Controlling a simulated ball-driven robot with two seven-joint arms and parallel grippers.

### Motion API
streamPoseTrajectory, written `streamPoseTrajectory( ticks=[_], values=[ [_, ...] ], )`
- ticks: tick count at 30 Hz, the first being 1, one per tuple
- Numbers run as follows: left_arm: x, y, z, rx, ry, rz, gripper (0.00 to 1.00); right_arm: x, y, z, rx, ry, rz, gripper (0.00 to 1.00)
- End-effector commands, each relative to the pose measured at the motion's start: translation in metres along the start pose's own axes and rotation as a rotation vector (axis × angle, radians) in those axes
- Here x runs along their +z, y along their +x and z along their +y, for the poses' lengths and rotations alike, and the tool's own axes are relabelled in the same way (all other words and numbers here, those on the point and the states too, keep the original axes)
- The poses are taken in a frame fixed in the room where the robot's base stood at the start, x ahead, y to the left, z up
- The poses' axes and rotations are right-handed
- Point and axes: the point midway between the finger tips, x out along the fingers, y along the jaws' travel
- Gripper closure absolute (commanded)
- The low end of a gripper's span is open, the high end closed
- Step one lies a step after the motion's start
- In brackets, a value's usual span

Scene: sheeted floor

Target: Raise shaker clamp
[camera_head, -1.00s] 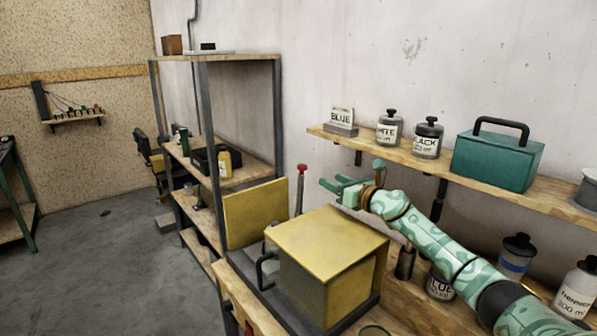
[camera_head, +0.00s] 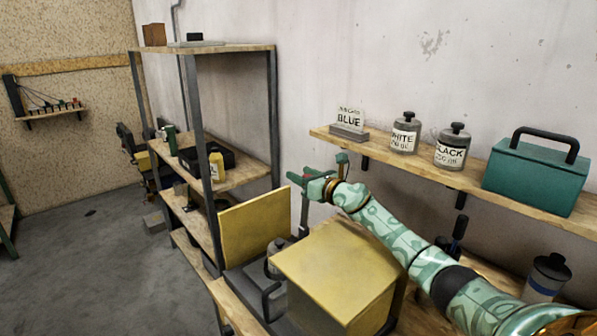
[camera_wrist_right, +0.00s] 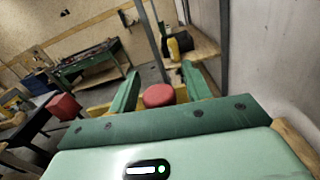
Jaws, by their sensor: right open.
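The shaker is a yellow box (camera_head: 335,268) on the bench, with a yellow panel (camera_head: 255,222) standing open at its left. The clamp lever is a thin upright post (camera_head: 304,214) behind the box. Its red knob is hidden by my gripper in the head view. The red knob (camera_wrist_right: 158,96) shows in the right wrist view between the two green fingers, with gaps on both sides. My right gripper (camera_head: 303,179) is open at the top of the post. It also shows in the wrist view (camera_wrist_right: 160,72). My left gripper is not in view.
A wall shelf (camera_head: 400,168) at right holds a BLUE sign (camera_head: 349,120), WHITE (camera_head: 404,135) and BLACK (camera_head: 452,150) cans and a teal toolbox (camera_head: 537,172). A metal rack (camera_head: 233,175) stands at left. A grey can (camera_head: 277,254) sits beside the yellow box.

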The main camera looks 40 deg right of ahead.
Motion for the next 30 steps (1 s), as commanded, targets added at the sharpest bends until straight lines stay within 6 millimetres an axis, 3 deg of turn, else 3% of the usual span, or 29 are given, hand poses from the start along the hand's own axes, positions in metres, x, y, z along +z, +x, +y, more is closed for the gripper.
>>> streamPoseTrajectory(
  ticks=[6,11,12,22,30],
  values=[
    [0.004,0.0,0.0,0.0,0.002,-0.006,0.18,0.0,0.0,0.0,0.0,0.0,0.0,0.51],
    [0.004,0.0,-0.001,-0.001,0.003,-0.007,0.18,0.0,0.0,0.0,0.0,0.0,0.0,0.96],
    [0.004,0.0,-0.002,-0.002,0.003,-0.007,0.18,0.0,0.0,0.0,0.0,0.0,0.0,1.0],
    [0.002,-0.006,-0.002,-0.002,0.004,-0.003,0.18,0.0,0.0,0.007,0.0,-0.047,0.002,1.0],
    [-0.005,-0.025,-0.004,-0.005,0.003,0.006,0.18,-0.001,-0.001,0.034,0.002,-0.214,0.002,1.0]
  ],
)
